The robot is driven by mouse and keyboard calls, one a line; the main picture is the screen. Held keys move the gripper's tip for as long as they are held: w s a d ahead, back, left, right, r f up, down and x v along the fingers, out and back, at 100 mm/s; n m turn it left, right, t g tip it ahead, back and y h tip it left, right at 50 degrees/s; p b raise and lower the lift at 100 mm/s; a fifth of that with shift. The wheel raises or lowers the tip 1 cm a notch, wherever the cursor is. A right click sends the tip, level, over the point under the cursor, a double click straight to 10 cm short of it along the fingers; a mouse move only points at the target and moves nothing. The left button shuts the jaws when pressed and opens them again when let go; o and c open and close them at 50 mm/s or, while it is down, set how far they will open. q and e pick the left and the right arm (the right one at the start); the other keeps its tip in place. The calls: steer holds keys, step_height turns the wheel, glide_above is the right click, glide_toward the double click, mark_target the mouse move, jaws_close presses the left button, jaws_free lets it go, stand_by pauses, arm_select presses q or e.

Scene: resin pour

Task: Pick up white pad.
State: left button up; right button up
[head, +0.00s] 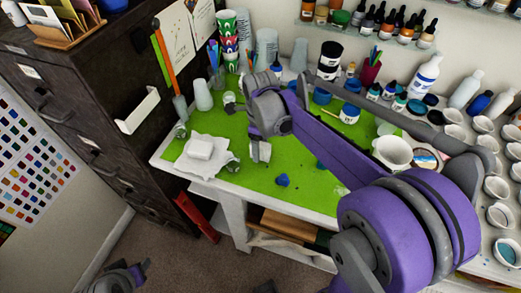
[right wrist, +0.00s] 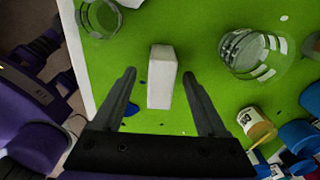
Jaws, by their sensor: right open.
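A white block-like pad (right wrist: 161,77) stands on the green mat in the right wrist view, between and a little beyond the fingertips of my right gripper (right wrist: 159,75). The gripper is open, with a gap on each side of the pad. In the head view my right gripper (head: 257,150) is over the mat's left-middle part, and the pad shows as a pale patch beside its fingers (head: 264,152). My left gripper (head: 137,271) is low at the left over the floor, away from the table; its jaws are too small to read.
Clear glass vessels (right wrist: 250,50) stand near the pad, and an amber jar (right wrist: 256,124) is at the right. Bottles and cups crowd the table's back and right.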

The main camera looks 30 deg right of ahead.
step_height(320, 180, down, 3)
steer(key=shift+r, duration=0.2)
jaws_close()
